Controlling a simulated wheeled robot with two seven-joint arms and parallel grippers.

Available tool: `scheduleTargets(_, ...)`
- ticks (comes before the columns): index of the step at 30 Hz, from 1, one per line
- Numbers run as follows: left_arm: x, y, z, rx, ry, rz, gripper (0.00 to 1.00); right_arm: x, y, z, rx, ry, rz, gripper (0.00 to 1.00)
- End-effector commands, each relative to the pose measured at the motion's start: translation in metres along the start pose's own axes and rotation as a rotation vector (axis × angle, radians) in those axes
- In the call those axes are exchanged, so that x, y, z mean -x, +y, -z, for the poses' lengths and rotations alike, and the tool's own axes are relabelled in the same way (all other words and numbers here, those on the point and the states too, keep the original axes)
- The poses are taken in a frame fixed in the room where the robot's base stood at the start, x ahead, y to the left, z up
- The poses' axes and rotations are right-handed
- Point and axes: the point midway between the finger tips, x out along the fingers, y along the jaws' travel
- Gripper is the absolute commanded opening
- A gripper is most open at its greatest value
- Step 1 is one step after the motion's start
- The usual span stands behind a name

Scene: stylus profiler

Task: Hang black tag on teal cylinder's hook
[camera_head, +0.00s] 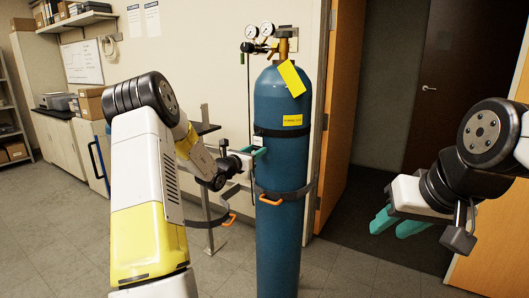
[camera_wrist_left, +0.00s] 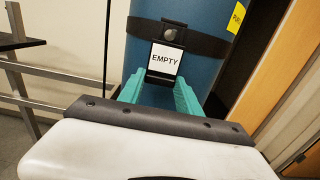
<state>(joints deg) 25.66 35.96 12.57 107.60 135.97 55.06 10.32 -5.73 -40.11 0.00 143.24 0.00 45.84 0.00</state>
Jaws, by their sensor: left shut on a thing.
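The teal cylinder (camera_head: 282,220) stands upright against the wall, with a black strap (camera_wrist_left: 205,42) around it. My left gripper (camera_head: 260,152) is at the cylinder's left front, just below the strap. In the left wrist view its teal fingers (camera_wrist_left: 160,92) are shut on the black tag (camera_wrist_left: 172,28), whose white label reads EMPTY. The tag is upright in front of the strap; I cannot tell whether it touches. A round dark spot shows in its upper part. The hook cannot be made out. My right gripper (camera_head: 398,222) is empty, its teal fingers apart, far right of the cylinder.
A yellow tag (camera_head: 291,78) hangs near the cylinder's top, below a regulator with two gauges (camera_head: 259,31). An open doorway (camera_head: 385,110) is at right.

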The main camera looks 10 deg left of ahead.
Motion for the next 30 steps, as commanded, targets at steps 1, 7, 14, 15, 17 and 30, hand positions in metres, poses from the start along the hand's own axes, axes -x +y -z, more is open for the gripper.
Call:
scheduleTargets(1,0.0000,-0.0001,-0.0001,0.000,0.000,0.000,0.00,0.0000,0.0000,0.0000,0.000,0.000,0.000,0.36)
scheduleTargets(7,0.0001,-0.0001,0.0016,0.000,0.000,0.000,0.00,0.0000,0.0000,0.0000,0.000,0.000,0.000,0.36)
scheduleTargets(14,0.0002,-0.0002,0.0061,0.000,0.001,0.000,0.00,0.0000,0.0000,0.0000,0.000,0.000,0.000,0.36)
scheduleTargets(15,0.0003,-0.0002,0.0068,0.000,0.001,0.000,0.00,0.0000,0.0000,0.0000,0.000,0.000,0.000,0.36)
scheduleTargets(17,0.0003,-0.0002,0.0078,0.000,0.000,0.000,0.00,0.0000,0.0000,0.0000,0.000,0.000,0.000,0.36)
scheduleTargets(30,0.0004,-0.0002,0.0085,0.000,0.000,0.000,0.66,0.0000,0.0000,0.0000,0.000,0.000,0.000,0.36)
